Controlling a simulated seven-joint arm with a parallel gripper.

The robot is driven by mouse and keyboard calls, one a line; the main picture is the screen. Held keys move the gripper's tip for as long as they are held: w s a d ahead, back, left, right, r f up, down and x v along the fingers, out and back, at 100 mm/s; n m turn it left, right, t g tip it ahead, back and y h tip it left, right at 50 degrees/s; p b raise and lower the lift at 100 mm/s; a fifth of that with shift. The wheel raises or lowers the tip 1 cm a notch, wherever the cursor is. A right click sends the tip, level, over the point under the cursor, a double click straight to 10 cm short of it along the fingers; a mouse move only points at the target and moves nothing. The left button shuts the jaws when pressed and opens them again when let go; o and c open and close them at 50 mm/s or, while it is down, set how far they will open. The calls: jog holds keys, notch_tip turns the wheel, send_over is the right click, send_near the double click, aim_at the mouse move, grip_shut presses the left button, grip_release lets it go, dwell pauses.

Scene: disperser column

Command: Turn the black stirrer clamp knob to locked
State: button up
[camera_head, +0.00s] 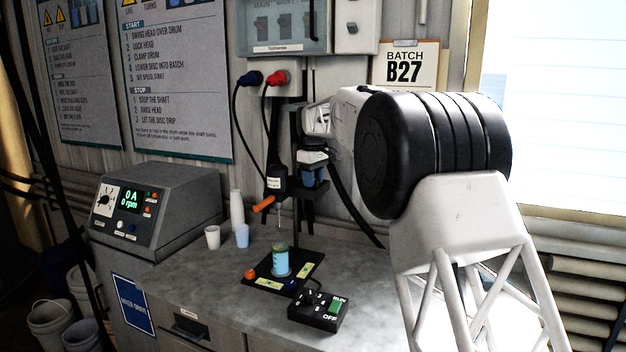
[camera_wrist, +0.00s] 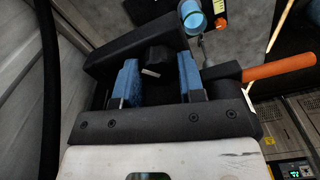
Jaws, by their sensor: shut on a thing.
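The black stirrer clamp knob (camera_wrist: 158,58) shows in the wrist view, with a short white mark on its near side that lies slightly tilted. My gripper (camera_wrist: 158,80) has its two blue fingers on either side of the knob and is shut on it. In the head view my gripper (camera_head: 313,176) is at the stirrer stand, to the right of the black stirrer head (camera_head: 276,181). The knob is hidden there. An orange handle (camera_head: 264,203) sticks out from the stirrer; it also shows in the wrist view (camera_wrist: 280,67).
A blue-green beaker (camera_head: 281,262) stands on the black stand base (camera_head: 262,283) below the stirrer. A black switch box (camera_head: 318,313) lies in front. A grey control unit (camera_head: 160,208) reading 0 rpm and several cups (camera_head: 213,238) are to the left. Cables hang behind.

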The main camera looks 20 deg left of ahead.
jog(key=m, duration=0.5)
jog(key=shift+m, duration=0.3)
jog(key=m, duration=0.6)
jog(key=shift+r, duration=0.1)
jog(key=m, duration=0.6)
jog(key=shift+m, duration=0.3)
jog(key=m, duration=0.6)
jog(key=shift+d, duration=0.1)
jog(key=o, duration=0.9)
